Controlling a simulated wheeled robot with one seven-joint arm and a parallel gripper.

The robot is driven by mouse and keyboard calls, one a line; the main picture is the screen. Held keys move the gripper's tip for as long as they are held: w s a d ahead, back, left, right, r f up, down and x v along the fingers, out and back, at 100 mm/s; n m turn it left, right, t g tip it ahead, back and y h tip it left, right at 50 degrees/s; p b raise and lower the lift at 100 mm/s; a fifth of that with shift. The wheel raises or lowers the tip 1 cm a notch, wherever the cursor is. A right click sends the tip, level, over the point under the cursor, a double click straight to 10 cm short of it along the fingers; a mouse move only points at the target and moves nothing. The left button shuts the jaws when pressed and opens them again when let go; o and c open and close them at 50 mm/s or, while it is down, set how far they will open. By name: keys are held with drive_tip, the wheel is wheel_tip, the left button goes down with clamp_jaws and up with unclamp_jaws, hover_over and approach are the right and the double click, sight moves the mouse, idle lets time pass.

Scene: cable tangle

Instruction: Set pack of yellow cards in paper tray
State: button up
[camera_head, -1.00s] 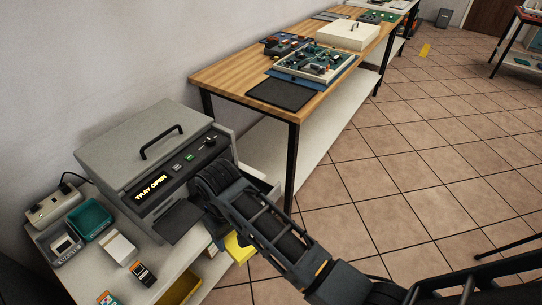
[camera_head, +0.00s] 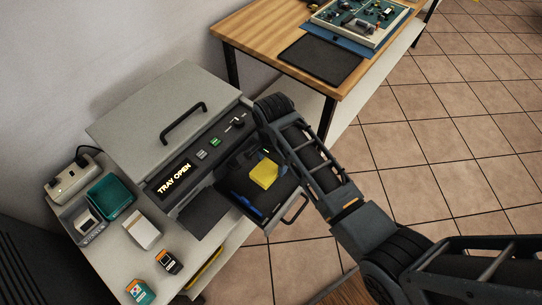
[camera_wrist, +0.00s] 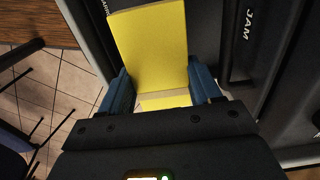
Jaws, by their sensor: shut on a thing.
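The pack of yellow cards (camera_wrist: 150,45) is between the blue fingers of my gripper (camera_wrist: 160,88) in the wrist view. My gripper is shut on it. In the head view the yellow pack (camera_head: 264,174) shows over the open paper tray (camera_head: 285,190), a dark drawer pulled out from the grey machine. I cannot tell whether the pack touches the tray floor. My arm hides part of the tray's right side.
The grey machine (camera_head: 160,115) shows "TRAY OPEN" on its panel. A teal bin (camera_head: 110,196), a white box (camera_head: 142,230) and small card boxes (camera_head: 168,261) stand on the bench at left. A wooden table (camera_head: 265,30) stands behind. Tiled floor is open at right.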

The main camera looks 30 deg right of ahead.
sight(272, 173)
drive_tip(key=shift+f+b, duration=3.3)
drive_tip(key=shift+b, duration=0.15)
drive_tip(key=shift+f, duration=0.55)
drive_tip(key=o, duration=1.3)
drive_tip(key=shift+r, duration=0.1)
